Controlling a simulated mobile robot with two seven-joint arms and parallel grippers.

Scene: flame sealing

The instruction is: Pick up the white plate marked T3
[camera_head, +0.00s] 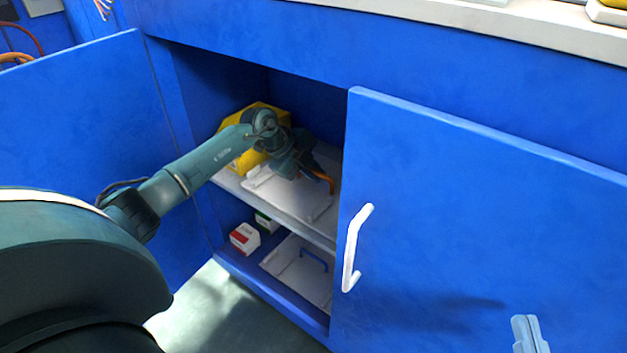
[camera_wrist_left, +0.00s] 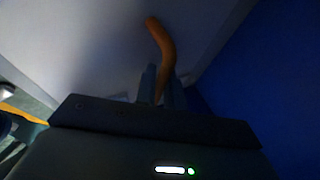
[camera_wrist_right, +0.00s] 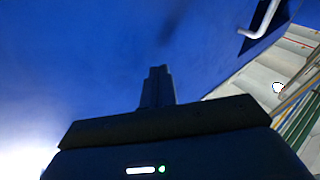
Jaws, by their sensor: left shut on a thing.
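A white plate (camera_head: 275,190) with an orange handle (camera_head: 325,180) lies on the upper shelf inside the blue cabinet. My left gripper (camera_head: 308,170) reaches into the cabinet over this plate. In the left wrist view its fingers (camera_wrist_left: 160,82) are shut on the orange handle (camera_wrist_left: 160,40). A second white plate (camera_head: 287,265) with a blue handle (camera_head: 314,258) lies on the lower level. I cannot read a T3 mark on either plate. My right gripper (camera_head: 527,330) is in front of the right cabinet door; its fingers (camera_wrist_right: 158,80) are together and empty in the right wrist view.
A yellow object (camera_head: 243,160) stands behind my left arm on the upper shelf (camera_head: 230,188). A red-and-white box (camera_head: 244,238) and a green box (camera_head: 266,222) stand below. The left door (camera_head: 80,130) is open; the right door (camera_head: 470,200) has a white handle (camera_head: 354,245).

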